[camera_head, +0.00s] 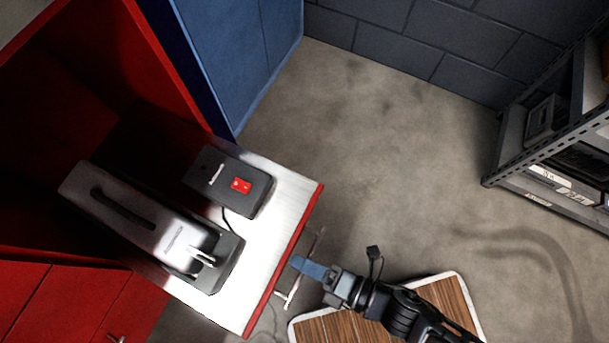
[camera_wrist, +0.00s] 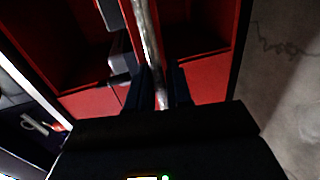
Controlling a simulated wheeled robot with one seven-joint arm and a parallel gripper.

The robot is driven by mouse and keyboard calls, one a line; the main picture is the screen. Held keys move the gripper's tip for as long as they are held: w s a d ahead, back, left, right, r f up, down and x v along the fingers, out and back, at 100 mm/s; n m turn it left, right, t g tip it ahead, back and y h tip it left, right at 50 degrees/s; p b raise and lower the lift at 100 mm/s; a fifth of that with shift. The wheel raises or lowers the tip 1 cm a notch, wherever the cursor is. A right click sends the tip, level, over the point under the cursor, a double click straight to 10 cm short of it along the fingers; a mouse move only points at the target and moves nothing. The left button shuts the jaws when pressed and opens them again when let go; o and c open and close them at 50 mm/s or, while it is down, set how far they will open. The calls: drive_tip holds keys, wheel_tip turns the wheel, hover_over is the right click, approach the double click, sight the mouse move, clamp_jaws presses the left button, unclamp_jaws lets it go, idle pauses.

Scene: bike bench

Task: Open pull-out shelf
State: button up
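The pull-out shelf (camera_head: 293,200) extends from the red cabinet in the head view. It has a pale metal top, a red front edge and a thin metal handle (camera_head: 287,299) along its front. My gripper (camera_head: 300,265) is at the middle of this handle, and its blue finger overlaps it. In the wrist view, my two dark fingers (camera_wrist: 160,90) stand close on either side of a bright metal bar (camera_wrist: 148,40), apparently the handle, and look shut on it. The exact contact is dark and hard to see.
A grey machine (camera_head: 140,215) and a black box with a red switch (camera_head: 215,175) sit on the shelf. A blue cabinet (camera_head: 240,50) stands behind. A wood-topped surface (camera_head: 450,295) lies under my arm. A metal rack (camera_head: 560,150) is at right. The floor (camera_head: 390,150) between is clear.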

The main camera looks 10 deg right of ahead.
drive_tip(key=shift+o, duration=0.6)
drive_tip(key=v, duration=0.7)
drive_tip(key=shift+s+d+r+p, duration=0.15)
drive_tip(key=shift+s+d+p, duration=0.15)
drive_tip(key=shift+p, duration=0.1)
